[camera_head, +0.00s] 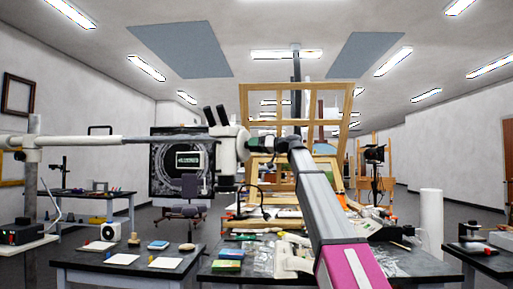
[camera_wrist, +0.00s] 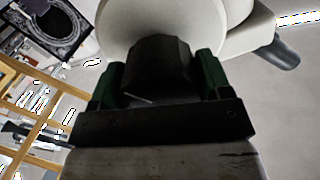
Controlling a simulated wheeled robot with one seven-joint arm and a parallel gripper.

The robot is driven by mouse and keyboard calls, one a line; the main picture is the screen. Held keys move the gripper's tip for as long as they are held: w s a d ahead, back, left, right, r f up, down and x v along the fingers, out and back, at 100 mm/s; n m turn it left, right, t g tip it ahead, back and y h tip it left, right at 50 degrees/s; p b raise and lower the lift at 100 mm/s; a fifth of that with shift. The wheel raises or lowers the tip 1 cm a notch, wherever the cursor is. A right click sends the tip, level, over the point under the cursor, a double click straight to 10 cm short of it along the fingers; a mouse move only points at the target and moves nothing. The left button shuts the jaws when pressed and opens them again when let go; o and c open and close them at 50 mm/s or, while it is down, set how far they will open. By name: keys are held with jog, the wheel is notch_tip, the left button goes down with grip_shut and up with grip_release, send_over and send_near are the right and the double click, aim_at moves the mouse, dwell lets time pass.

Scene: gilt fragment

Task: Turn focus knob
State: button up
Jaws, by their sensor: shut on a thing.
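The focus knob (camera_wrist: 160,65) is a dark, faceted knob on the side of the white microscope body (camera_wrist: 150,20) in the wrist view. My gripper (camera_wrist: 158,78) has its two green fingers on either side of the knob, shut on it. In the head view the white stereo microscope (camera_head: 228,150), with two black eyepieces, hangs on a horizontal boom arm (camera_head: 85,141) from the left. My gripper (camera_head: 258,144) reaches it from the right side. The knob is hidden there by my gripper.
A cluttered dark worktable (camera_head: 225,270) stands below, with papers and boxes on it. A wooden easel frame (camera_head: 330,95) rises behind my arm. A white roll (camera_head: 431,222) stands upright at the right. The air around the microscope's left side holds the boom.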

jog(key=shift+m, duration=1.1)
jog(key=o, duration=0.9)
jog(key=v, duration=1.1)
jog(key=shift+a, duration=0.1)
dwell(0.6)
